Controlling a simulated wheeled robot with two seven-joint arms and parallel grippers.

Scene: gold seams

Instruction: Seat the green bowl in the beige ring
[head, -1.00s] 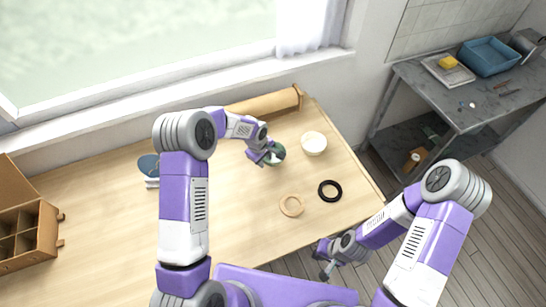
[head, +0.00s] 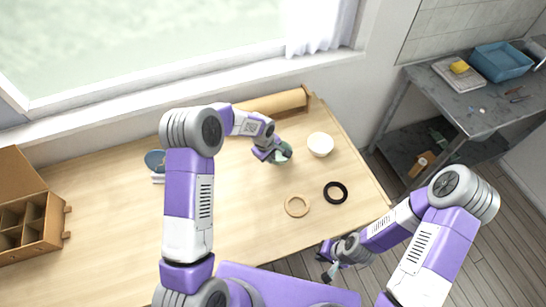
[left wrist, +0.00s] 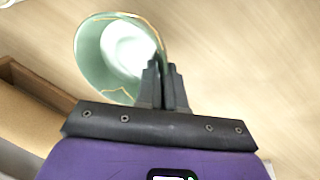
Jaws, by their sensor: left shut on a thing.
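The green bowl (head: 284,156) is at my left gripper (head: 276,153) over the far right part of the table. In the left wrist view the pale green bowl (left wrist: 91,48) shows gold seams, and the fingers (left wrist: 166,68) are shut on its rim. I cannot tell whether the bowl touches the table. The beige ring (head: 286,208) lies flat on the table, nearer to me than the bowl, with nothing in it. My right gripper (head: 329,270) is off the table's front right edge, too small to read its jaws.
A black ring (head: 326,194) lies right of the beige ring. A white bowl (head: 320,144) stands right of the green bowl. A blue-grey dish (head: 153,159) and a compartment box (head: 40,220) are on the left. The table's front middle is clear.

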